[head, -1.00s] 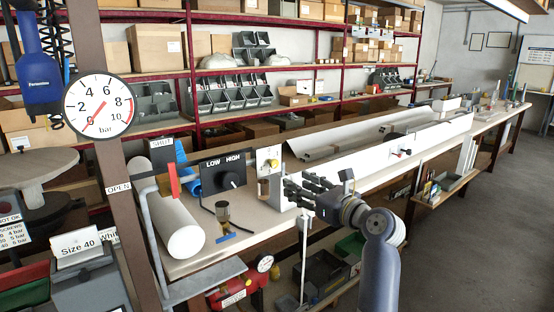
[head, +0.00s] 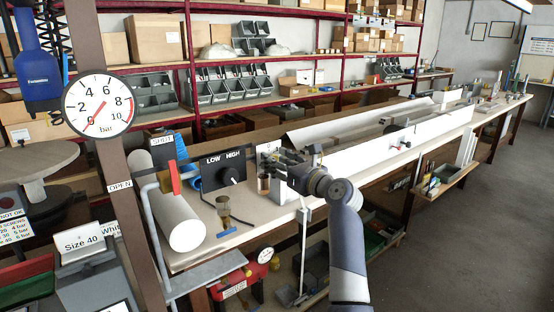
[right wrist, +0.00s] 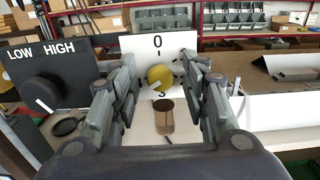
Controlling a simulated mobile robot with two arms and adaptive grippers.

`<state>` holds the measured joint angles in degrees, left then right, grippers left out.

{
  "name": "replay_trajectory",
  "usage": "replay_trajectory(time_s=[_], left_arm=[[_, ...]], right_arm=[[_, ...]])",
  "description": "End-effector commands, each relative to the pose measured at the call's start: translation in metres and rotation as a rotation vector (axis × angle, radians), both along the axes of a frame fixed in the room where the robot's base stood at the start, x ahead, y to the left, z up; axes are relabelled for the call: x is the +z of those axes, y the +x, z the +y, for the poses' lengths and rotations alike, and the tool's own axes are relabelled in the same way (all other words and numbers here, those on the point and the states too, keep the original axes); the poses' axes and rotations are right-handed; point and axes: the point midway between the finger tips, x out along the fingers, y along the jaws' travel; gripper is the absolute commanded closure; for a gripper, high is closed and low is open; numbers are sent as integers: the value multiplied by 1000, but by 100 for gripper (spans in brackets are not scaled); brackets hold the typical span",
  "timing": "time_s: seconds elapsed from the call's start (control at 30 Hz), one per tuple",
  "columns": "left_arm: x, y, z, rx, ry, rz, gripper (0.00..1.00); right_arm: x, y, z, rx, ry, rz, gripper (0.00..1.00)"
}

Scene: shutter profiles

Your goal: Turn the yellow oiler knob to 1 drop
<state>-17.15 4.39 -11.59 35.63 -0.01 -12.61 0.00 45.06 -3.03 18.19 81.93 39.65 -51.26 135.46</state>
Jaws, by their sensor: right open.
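The yellow oiler knob (right wrist: 159,78) is on a white panel (right wrist: 143,43) in the right wrist view, under a printed 0. A short pale mark shows on its lower face; another character below it is partly covered. My right gripper (right wrist: 160,66) is open, its fingers on either side of the knob from this view, with gaps showing on both sides. I cannot tell how far the fingertips are from the panel. In the head view my right gripper (head: 268,162) hides the knob and most of the panel. My left gripper is not in view.
A black LOW/HIGH box (head: 222,172) with a black knob stands left of the panel. A brown cylinder (right wrist: 163,116) stands below the yellow knob. A small amber cup (head: 223,208) and a white roll (head: 187,234) are on the bench. A long white profile (head: 360,150) extends right.

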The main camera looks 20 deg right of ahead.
Motion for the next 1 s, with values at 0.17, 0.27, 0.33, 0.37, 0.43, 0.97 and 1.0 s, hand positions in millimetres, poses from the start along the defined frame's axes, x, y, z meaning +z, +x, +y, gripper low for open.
replay_trajectory(time_s=[0.17, 0.27, 0.33, 0.37, 0.43, 0.97, 1.0], left_arm=[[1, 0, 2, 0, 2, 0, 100], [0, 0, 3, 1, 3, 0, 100], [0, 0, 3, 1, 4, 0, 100], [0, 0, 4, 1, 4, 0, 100], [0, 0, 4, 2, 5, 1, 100], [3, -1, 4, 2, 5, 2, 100], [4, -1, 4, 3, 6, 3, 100]], right_arm=[[0, 3, 1, 0, 0, 1, 58], [0, 3, 1, 0, -1, 1, 58], [0, 3, 1, 0, -1, 1, 58], [0, 3, 1, 0, -1, 1, 61], [0, 3, 1, 0, -1, 1, 76], [0, 3, 1, 0, -52, -18, 100], [0, 3, 1, 0, -69, -24, 100]])
